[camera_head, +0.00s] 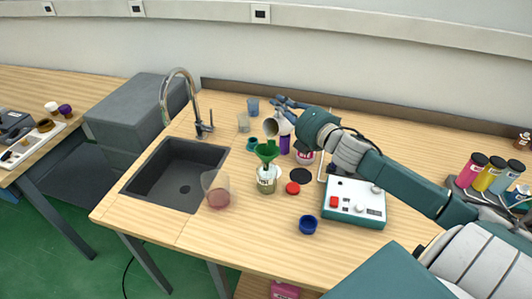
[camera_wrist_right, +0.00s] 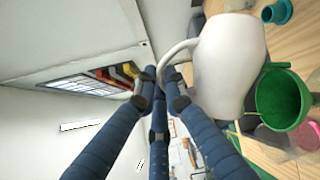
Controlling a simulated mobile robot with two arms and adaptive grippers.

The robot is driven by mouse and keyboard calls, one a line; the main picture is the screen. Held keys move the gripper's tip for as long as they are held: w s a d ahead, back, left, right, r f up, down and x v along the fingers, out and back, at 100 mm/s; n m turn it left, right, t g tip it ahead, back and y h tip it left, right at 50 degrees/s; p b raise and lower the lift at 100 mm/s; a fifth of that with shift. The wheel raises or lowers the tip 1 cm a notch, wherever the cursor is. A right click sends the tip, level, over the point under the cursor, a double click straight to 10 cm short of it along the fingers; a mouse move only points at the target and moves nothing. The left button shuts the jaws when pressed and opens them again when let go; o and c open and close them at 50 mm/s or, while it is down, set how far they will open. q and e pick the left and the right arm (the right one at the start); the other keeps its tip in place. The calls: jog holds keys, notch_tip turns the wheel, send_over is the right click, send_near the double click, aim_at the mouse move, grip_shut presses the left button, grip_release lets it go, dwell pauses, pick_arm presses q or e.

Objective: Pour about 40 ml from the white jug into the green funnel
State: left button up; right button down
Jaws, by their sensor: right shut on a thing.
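The white jug (camera_head: 284,125) is in the air above the worktop, tilted with its mouth to the left; it fills much of the right wrist view (camera_wrist_right: 230,62). My right gripper (camera_head: 283,104) is shut on its handle, with its blue fingers (camera_wrist_right: 160,88) at the handle in the wrist view. The green funnel (camera_head: 267,151) stands upright in a clear jar (camera_head: 266,182), just below and left of the jug. It also shows beside the jug in the wrist view (camera_wrist_right: 284,100). I cannot make out any stream or the liquid level. My left gripper is out of view.
A clear beaker with reddish contents (camera_head: 217,192) stands left of the jar, by the sink (camera_head: 178,174). A purple bottle (camera_head: 284,145), a red cap (camera_head: 293,188) and a white device (camera_head: 354,204) are to the right. The front worktop is mostly clear.

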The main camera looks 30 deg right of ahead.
jog(key=shift+a+r, duration=0.1)
dwell(0.4)
jog(key=shift+s+a+f+n+b, duration=0.2)
jog(key=shift+a+n+b, duration=0.2)
jog(key=shift+n+b, duration=0.25)
dwell(1.2)
jog(key=shift+d+r, duration=0.1)
jog(key=shift+r, duration=0.1)
jog(key=d+m+p, duration=0.1)
jog(key=p, duration=0.1)
jog(key=m+p, duration=0.1)
jog(key=p, duration=0.1)
jog(key=w+d+m+p, duration=0.1)
jog(key=p, duration=0.1)
jog(key=shift+d+r+g+y, duration=0.25)
jog(key=shift+d+g+y, duration=0.05)
jog(key=shift+d+f+m, duration=0.1)
jog(key=shift+f+m, duration=0.2)
jog(key=shift+m, duration=0.05)
jog(key=p, duration=0.1)
jog(key=m+p, duration=0.1)
jog(key=p, duration=0.1)
jog(key=shift+w+d+r+g, duration=0.2)
jog(key=shift+d+r+g, duration=0.1)
jog(key=shift+d+r, duration=0.1)
jog(key=shift+w+d+m+y+p, duration=0.1)
jog(key=shift+d+m+y+p, duration=0.2)
jog(key=shift+m+p, duration=0.35)
jog(key=shift+f, duration=0.25)
